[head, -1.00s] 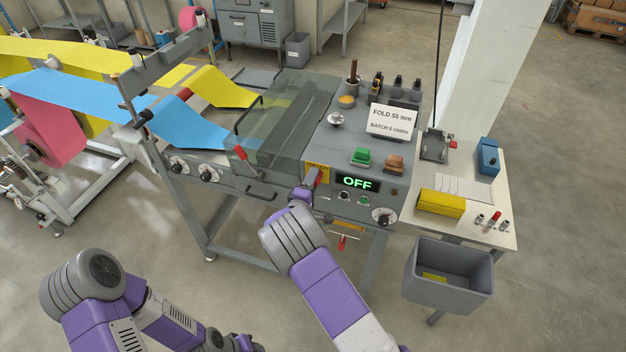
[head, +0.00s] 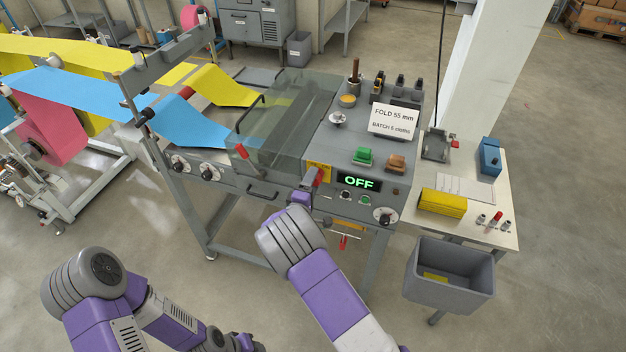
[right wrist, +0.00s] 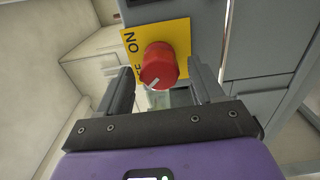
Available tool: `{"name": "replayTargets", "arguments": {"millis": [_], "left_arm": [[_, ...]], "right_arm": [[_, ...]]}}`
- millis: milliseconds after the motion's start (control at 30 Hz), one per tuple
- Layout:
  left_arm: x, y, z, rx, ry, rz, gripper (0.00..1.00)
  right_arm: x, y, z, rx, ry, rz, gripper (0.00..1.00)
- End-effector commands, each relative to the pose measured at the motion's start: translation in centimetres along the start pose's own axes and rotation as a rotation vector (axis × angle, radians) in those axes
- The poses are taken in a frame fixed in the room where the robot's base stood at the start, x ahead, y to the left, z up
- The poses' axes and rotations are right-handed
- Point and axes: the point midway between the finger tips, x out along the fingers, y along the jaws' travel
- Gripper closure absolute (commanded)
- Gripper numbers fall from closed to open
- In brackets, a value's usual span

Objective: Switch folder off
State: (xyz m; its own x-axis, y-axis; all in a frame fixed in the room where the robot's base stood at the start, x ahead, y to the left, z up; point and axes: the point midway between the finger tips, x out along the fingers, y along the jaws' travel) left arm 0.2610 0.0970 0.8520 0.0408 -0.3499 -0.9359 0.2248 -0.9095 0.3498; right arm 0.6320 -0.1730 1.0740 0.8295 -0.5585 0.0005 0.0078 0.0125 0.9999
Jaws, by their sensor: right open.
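The folder's red rotary knob (right wrist: 158,66) sits on a yellow plate (right wrist: 184,38) marked ON, with a second label partly hidden. Its white mark points down-left, toward the partly hidden label. In the head view the knob (head: 314,176) is on the front of the grey folder (head: 318,138). The green display (head: 359,183) beside it reads OFF. My right gripper (right wrist: 166,76) is open, its fingers on either side of the knob with visible gaps and no clear contact. In the head view the right gripper (head: 304,194) is at the knob, partly hidden by its arm.
A front handle (head: 262,191) and a dial (head: 384,216) flank the knob area. Open floor lies in front of the folder.

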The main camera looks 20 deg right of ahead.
Motion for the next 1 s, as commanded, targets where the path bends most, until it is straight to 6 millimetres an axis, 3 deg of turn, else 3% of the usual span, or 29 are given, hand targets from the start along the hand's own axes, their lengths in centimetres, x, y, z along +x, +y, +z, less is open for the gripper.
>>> {"name": "replayTargets", "arguments": {"millis": [300,767,867,967,1000], "left_arm": [[0.4,-0.2,0.0,0.000,0.000,0.000,0.57],[0.5,-0.2,0.0,0.000,0.000,0.000,0.57],[0.9,-0.3,0.0,0.000,0.000,0.000,0.57],[1.8,-0.7,-0.1,0.000,0.000,0.000,0.57],[2.2,-0.8,-0.1,0.000,0.000,0.000,0.57]], "right_arm": [[-5.2,0.0,-0.2,0.001,0.004,0.001,0.33],[-6.0,-0.2,0.0,0.006,0.002,-0.005,0.33],[-5.8,-2.4,0.8,0.040,0.011,-0.063,0.33],[-5.9,-7.5,2.5,0.133,0.025,-0.210,0.33],[-6.3,-10.2,3.5,0.192,0.024,-0.294,0.33]]}}
